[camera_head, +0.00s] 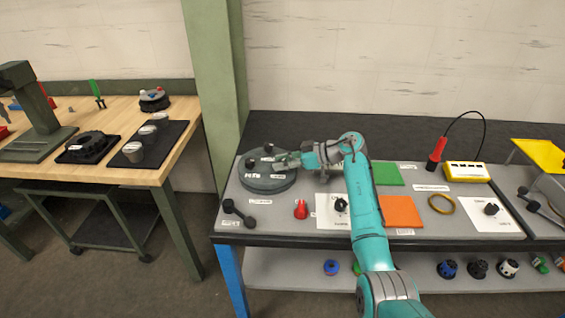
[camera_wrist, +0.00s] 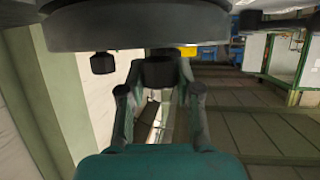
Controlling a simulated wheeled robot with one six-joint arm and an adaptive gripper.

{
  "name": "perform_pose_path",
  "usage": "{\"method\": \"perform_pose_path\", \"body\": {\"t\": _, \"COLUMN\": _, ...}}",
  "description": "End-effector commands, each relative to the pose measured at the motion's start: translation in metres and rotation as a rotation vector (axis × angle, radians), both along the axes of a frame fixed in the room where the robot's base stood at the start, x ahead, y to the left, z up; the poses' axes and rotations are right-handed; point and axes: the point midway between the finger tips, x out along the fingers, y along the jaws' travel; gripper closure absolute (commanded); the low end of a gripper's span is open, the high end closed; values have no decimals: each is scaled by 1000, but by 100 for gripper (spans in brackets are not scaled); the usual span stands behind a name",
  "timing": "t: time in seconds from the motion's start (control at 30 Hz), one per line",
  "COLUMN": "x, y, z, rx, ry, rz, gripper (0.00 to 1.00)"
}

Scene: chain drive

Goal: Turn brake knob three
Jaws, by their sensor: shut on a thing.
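A dark round brake disc (camera_head: 262,183) lies at the left end of the grey bench top, with black knobs standing on it. One knob (camera_head: 250,163) is at its left and another (camera_head: 269,148) at its back; both are free of my gripper. My gripper (camera_head: 281,161) reaches in from the right, low over the disc's right side. In the wrist view my gripper (camera_wrist: 161,68) has its fingers on either side of a black knob (camera_wrist: 159,74) under the disc's edge (camera_wrist: 135,28). It is shut on that knob. A second knob (camera_wrist: 103,63) shows beside it. The labels are too small to read surely.
A black dumbbell-shaped lever (camera_head: 238,211) and a red cone-shaped part (camera_head: 301,209) lie in front of the disc. Green (camera_head: 387,173) and orange (camera_head: 402,211) pads lie right of my arm. A green post (camera_head: 212,90) stands behind left.

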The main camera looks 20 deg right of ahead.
Motion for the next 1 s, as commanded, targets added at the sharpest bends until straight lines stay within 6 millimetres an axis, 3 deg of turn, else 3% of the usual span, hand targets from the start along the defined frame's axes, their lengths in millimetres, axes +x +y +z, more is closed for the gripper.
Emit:
{"method": "perform_pose_path", "body": {"t": 0.5, "x": 0, "y": 0, "z": -1, "rx": 1, "ry": 0, "rz": 74, "gripper": 100}}
{"method": "perform_pose_path", "body": {"t": 0.53, "x": 0, "y": 0, "z": -1, "rx": 1, "ry": 0, "rz": 74, "gripper": 64}}
{"method": "perform_pose_path", "body": {"t": 0.63, "x": 0, "y": 0, "z": -1, "rx": 1, "ry": 0, "rz": 74, "gripper": 41}}
{"method": "perform_pose_path", "body": {"t": 1.0, "x": -1, "y": -3, "z": 1, "rx": 1, "ry": -1, "rz": 72, "gripper": 41}}
